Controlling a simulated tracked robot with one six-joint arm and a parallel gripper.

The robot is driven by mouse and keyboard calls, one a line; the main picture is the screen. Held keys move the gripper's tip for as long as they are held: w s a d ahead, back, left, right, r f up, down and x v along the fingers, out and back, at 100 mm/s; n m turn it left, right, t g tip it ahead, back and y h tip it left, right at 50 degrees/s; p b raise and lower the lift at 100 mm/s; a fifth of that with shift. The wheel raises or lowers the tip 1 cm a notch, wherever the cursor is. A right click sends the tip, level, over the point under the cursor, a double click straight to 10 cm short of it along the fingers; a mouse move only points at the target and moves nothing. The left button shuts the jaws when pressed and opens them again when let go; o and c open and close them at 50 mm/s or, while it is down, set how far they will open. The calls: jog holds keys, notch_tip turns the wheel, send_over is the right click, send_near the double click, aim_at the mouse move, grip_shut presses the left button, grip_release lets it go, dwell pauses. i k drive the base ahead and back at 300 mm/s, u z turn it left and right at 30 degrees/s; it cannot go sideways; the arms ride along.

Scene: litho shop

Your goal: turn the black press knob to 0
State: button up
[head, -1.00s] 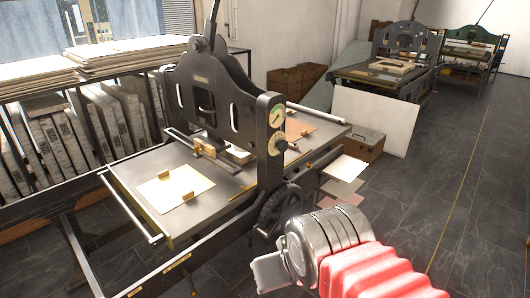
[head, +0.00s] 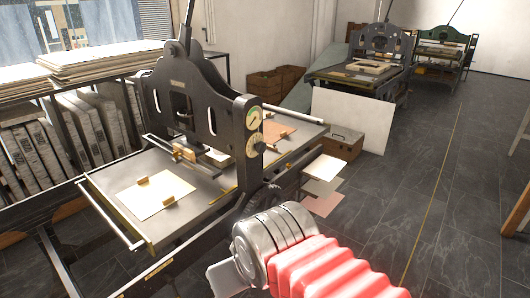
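The black press (head: 203,95) stands left of centre, its upright frame over a flat bed. On the frame's right end are a round dial with a green part (head: 254,118) and, below it, a pale round plate (head: 251,146). The black knob (head: 261,147) sticks out from this lower plate. Its pointer and the numbers are too small to read. My gripper (head: 223,279) is low in the picture, in front of the press and well below the knob, apart from it. Only a grey piece of it shows past my wrist, so its opening cannot be seen.
A sheet of paper (head: 155,193) lies on the press bed. A dark gear wheel (head: 258,203) sits below the knob. A white board (head: 350,121) leans behind. Tiled floor (head: 440,190) is clear on the right.

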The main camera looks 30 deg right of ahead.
aim_at(261, 147)
jog(key=z, duration=0.05)
jog(key=i, duration=1)
jog(key=u, duration=0.05)
